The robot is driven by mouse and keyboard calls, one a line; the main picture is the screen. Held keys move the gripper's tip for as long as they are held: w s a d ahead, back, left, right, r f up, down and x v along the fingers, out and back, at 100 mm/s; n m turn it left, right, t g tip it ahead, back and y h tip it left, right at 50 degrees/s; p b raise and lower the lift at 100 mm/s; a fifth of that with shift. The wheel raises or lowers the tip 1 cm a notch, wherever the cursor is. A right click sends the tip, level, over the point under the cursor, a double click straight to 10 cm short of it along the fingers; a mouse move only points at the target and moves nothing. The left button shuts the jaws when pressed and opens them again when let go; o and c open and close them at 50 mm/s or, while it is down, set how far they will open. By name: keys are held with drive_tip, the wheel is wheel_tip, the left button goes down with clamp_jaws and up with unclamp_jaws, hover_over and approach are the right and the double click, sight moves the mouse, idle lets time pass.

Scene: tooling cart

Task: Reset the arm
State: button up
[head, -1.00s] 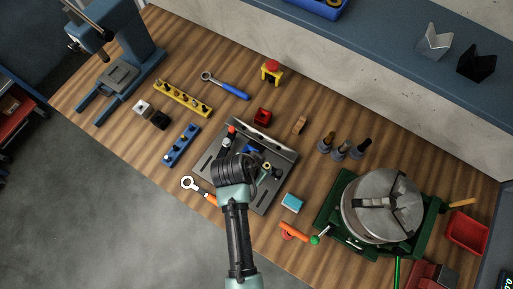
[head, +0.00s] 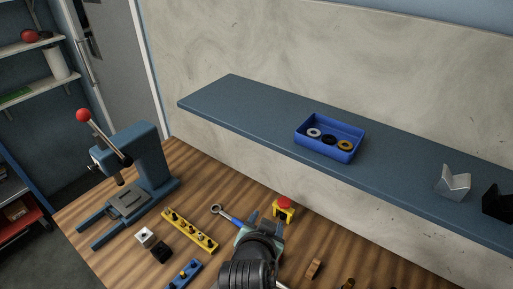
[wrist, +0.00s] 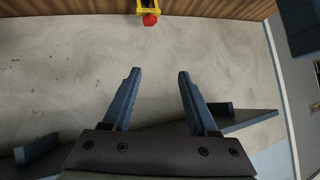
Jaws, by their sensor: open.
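My gripper (head: 266,222) is at the bottom middle of the head view, raised above the workbench with its fingers towards the back wall. In the wrist view my gripper (wrist: 158,75) shows two blue-grey fingers spread apart with nothing between them. The arm hides part of the bench behind it, including part of a blue-handled ring spanner (head: 226,217).
A red-topped yellow button (head: 284,207) stands close beside the gripper. A blue shelf (head: 230,105) carries a blue bin (head: 345,155) of rings and two V-blocks (head: 453,183). A blue press (head: 140,170) and a yellow peg strip (head: 188,231) are at left.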

wheel_tip(320, 180, up, 26)
drive_tip(key=w+a+n+t+y+b, duration=0.1)
drive_tip(key=a+n+t+b, duration=0.15)
drive_tip(key=t+b, duration=0.5)
drive_tip(key=s+r+n+t+y+b, duration=0.1)
drive_tip(key=s+r+n+t+b, duration=0.1)
drive_tip(key=s+r+t, duration=0.7)
drive_tip(key=s+r+n, duration=0.1)
drive_tip(key=s+r, duration=0.3)
drive_tip(key=r, duration=0.3)
drive_tip(key=shift+s+d+r, duration=0.15)
drive_tip(key=shift+s+r, duration=0.1)
